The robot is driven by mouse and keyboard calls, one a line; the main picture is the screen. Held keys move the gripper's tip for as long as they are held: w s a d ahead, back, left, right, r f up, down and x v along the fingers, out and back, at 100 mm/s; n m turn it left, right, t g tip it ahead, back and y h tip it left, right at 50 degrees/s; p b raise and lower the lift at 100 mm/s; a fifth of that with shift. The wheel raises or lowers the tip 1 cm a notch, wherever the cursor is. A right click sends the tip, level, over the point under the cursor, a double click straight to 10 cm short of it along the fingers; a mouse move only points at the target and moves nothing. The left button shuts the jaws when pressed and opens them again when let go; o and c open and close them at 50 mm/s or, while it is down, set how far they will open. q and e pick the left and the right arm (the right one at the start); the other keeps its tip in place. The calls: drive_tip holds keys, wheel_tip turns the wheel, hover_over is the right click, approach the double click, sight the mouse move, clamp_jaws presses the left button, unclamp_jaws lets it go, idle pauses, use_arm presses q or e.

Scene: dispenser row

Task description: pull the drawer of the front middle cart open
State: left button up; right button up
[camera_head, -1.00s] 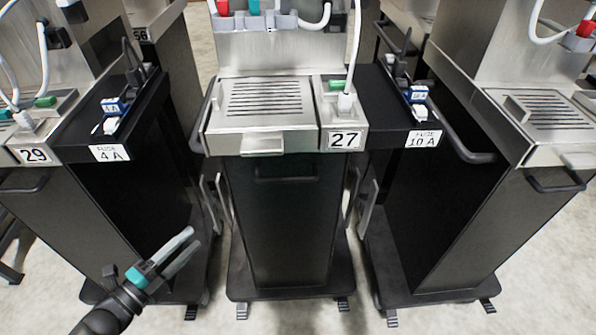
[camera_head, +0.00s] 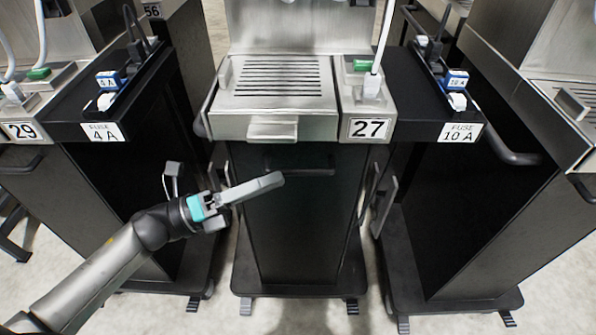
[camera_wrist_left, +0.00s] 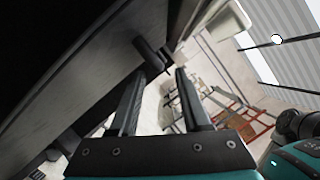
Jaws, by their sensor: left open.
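The front middle cart, labelled 27, has a dark front (camera_head: 290,225) with a dark bar handle (camera_head: 300,170) near its top. That front is shut. Above it is a steel top with a slotted grille and a small steel lip (camera_head: 272,131). My left gripper (camera_head: 262,188) is open and empty, just left of and below the bar handle in the head view. In the left wrist view a dark bar end (camera_wrist_left: 152,58) shows just past the open fingertips (camera_wrist_left: 160,76), apart from them. My right gripper is not in view.
A cart labelled 29 (camera_head: 22,131) stands at the left, and another cart (camera_head: 565,125) at the right. Pale floor shows in front.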

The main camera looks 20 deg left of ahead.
sight(298, 169)
use_arm(q)
drive_tip(key=shift+x, duration=2.8)
drive_tip(key=shift+c, duration=0.3)
clamp_jaws()
